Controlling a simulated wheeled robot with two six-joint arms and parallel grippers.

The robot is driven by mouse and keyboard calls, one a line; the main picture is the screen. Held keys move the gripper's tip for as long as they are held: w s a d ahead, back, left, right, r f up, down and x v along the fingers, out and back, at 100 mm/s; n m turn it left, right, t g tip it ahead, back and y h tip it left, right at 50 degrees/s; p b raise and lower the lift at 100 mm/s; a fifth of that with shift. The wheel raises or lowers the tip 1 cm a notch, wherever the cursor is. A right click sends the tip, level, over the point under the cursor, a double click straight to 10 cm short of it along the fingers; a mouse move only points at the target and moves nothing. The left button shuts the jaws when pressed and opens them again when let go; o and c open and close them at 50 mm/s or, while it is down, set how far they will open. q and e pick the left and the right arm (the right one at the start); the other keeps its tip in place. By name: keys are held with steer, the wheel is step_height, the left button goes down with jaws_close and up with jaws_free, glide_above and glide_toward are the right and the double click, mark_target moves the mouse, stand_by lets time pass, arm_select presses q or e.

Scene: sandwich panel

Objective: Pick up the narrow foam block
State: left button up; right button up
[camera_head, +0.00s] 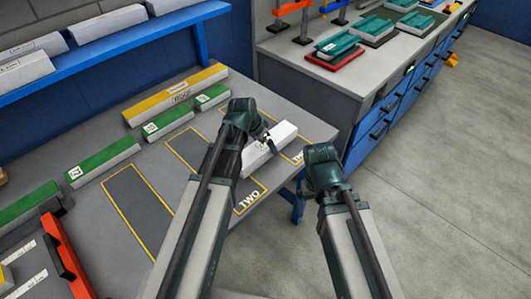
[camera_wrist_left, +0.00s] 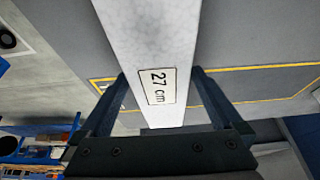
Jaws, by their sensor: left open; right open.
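A long white block (camera_head: 268,148), which looks like the narrow foam block, lies at the right end of the grey table near the outlined areas. My left gripper (camera_head: 264,138) is over it and hides part of it. In the left wrist view the white block (camera_wrist_left: 158,45) carries a "27 cm" label and runs between the two open fingers of the left gripper (camera_wrist_left: 165,100). Whether the fingers touch its sides cannot be told. My right gripper (camera_head: 320,158) is beyond the table's right edge, apart from the block; its fingers are hard to make out.
Green-topped blocks (camera_head: 105,157) and a yellow-topped block (camera_head: 175,93) lie along the table (camera_head: 100,115). White blocks rest on a blue shelf (camera_head: 130,44) behind. A grey bench (camera_head: 300,65) with clamps and green pieces stands back right.

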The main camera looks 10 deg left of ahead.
arm_select(q)
steer(key=shift+w+d+f, duration=0.1)
steer(key=shift+w+f, duration=0.05)
steer(key=shift+f, duration=0.45)
steer(key=shift+r, duration=0.1)
steer(key=shift+c, duration=0.2)
steer(key=c, duration=1.2)
steer(key=shift+o, duration=0.2)
steer(key=shift+r, duration=0.2)
